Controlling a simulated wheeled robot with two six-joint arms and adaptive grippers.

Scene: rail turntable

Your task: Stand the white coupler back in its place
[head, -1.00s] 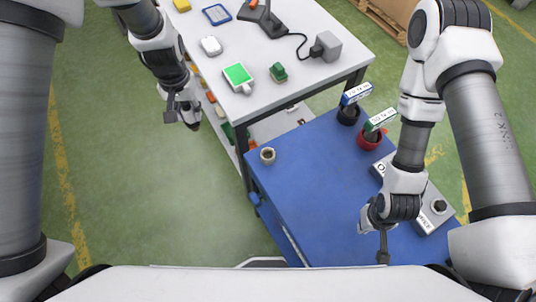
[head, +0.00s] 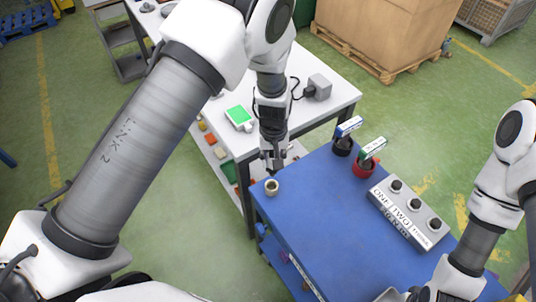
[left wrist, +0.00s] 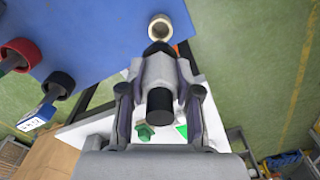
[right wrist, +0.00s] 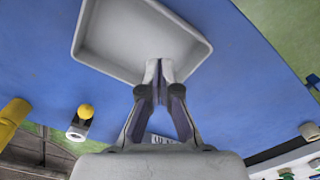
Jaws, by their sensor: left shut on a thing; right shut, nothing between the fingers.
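My right gripper (right wrist: 157,68) is shut and empty by a pale grey tray (right wrist: 88,40).
A black holder (head: 342,149) and a red holder (head: 363,170) with signs stand at the back of the blue table (head: 310,220). A grey button box (head: 410,213) lies at right. A white table (head: 215,107) stands behind. The blue table's middle is clear.

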